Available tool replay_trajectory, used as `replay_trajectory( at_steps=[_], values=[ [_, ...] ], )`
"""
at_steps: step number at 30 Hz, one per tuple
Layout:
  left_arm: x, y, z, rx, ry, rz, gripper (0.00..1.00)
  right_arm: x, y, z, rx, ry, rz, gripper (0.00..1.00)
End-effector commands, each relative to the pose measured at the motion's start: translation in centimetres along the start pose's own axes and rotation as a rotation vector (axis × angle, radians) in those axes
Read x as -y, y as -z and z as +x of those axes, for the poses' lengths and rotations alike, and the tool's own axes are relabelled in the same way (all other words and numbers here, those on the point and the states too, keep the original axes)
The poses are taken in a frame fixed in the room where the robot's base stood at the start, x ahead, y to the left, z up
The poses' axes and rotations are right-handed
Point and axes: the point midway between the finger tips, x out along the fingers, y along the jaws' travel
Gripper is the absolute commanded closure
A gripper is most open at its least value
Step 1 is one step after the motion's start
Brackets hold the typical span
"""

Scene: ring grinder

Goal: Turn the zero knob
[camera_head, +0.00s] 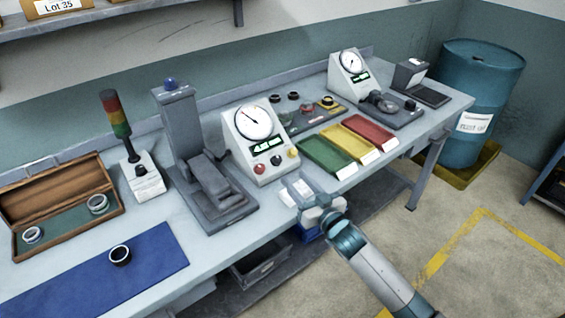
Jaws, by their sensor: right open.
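The nearer dial gauge box (247,148) is pale, with a round white dial (253,122) and a green display. Three knobs sit on its lower front: a red one (259,169), a black one (276,160) and a yellow one (292,152). I cannot read which is labelled zero. A second gauge box (349,78) stands farther right. My right gripper (295,190) is open, in front of the nearer gauge box at the table's front edge, below the knobs and apart from them. My left gripper is not in view.
A grey press-like stand (182,130) and a signal lamp (117,120) stand left of the gauge. Green (324,155), yellow (349,143) and red (370,132) trays lie to its right. A blue mat (100,275) with a dark ring (120,255) lies at left.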

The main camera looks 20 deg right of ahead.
Motion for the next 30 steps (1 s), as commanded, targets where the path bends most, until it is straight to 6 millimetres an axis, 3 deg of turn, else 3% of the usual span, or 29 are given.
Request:
replay_trajectory(
  at_steps=[6, 13, 19, 30],
  values=[
    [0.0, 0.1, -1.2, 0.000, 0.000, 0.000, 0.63, 0.0, 0.2, 4.0, -0.001, -0.001, 0.001, 0.60],
    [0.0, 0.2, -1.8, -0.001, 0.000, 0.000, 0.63, 0.0, 0.1, 7.1, -0.001, 0.000, 0.001, 0.60],
    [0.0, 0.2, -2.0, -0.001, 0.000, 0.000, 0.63, 0.0, 0.1, 8.4, 0.000, 0.000, 0.000, 0.60],
    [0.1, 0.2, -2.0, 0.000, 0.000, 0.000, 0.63, 0.0, 0.0, 8.6, 0.000, 0.000, 0.000, 0.62]
  ],
)
